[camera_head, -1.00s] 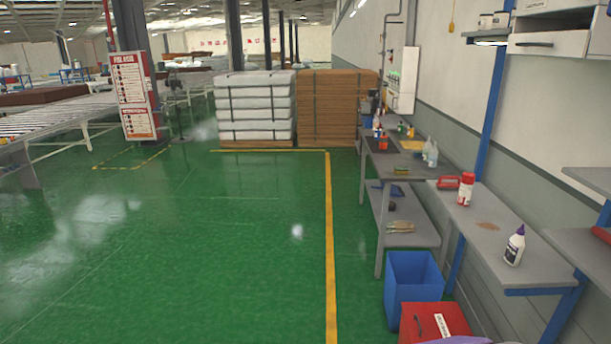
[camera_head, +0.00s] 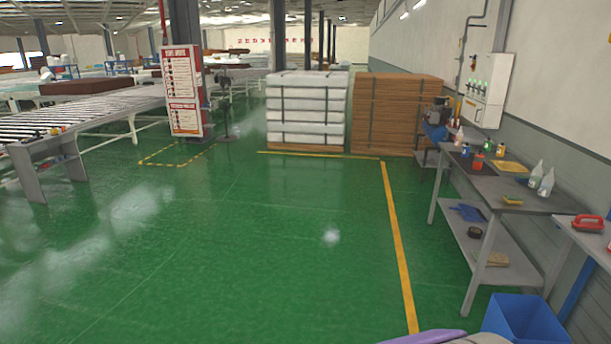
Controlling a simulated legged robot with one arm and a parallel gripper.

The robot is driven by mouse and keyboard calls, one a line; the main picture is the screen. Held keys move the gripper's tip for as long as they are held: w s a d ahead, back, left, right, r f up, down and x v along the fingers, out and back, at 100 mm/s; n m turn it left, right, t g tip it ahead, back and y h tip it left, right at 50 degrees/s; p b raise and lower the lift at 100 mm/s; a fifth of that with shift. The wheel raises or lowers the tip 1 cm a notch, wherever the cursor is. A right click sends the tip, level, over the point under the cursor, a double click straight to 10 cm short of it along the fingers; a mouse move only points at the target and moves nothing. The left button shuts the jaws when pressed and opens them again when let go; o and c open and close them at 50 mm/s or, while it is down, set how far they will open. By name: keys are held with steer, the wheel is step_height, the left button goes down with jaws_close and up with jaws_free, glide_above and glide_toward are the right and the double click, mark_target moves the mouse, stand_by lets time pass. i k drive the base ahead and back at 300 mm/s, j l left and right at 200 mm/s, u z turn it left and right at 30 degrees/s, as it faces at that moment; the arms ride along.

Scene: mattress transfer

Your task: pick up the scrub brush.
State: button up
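A red object with a loop-like handle (camera_head: 587,223), which looks like the scrub brush, lies on a grey bench (camera_head: 597,243) at the right edge. It is small in view, so its bristles cannot be made out clearly. My gripper is not in view, and whether it is open or shut does not show. A tan bundle (camera_head: 497,259) lies on the lower shelf of the neighbouring table; what it is cannot be told.
A grey two-level table (camera_head: 470,188) with bottles stands at the right. A blue bin (camera_head: 525,318) stands on the floor below the benches. White bundles (camera_head: 305,110) and brown stacked sheets (camera_head: 395,112) stand ahead. A roller conveyor (camera_head: 80,112) is left. The green floor (camera_head: 230,250) between is clear.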

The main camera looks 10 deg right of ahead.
mark_target(592, 225)
steer(key=i+l+z, duration=0.1)
steer(key=i+z, duration=0.25)
steer(key=i, duration=0.2)
steer(key=i+j+z, duration=0.1)
steer(key=i+z, duration=0.2)
steer(key=i, duration=0.25)
steer(key=i+j+z, duration=0.2)
steer(key=i+z, duration=0.15)
steer(key=i, duration=0.25)
steer(key=i+l+z, duration=0.2)
steer(key=i+z, duration=0.2)
steer(key=i+l+z, duration=0.1)
steer(key=i+z, duration=0.35)
steer(key=i+j+z, duration=0.1)
steer(key=i+z, duration=0.3)
steer(key=i+j+z, duration=0.25)
steer(key=i+z, duration=0.2)
steer(key=i+l+z, duration=0.1)
steer(key=i+z, duration=0.2)
steer(key=i, duration=0.7)
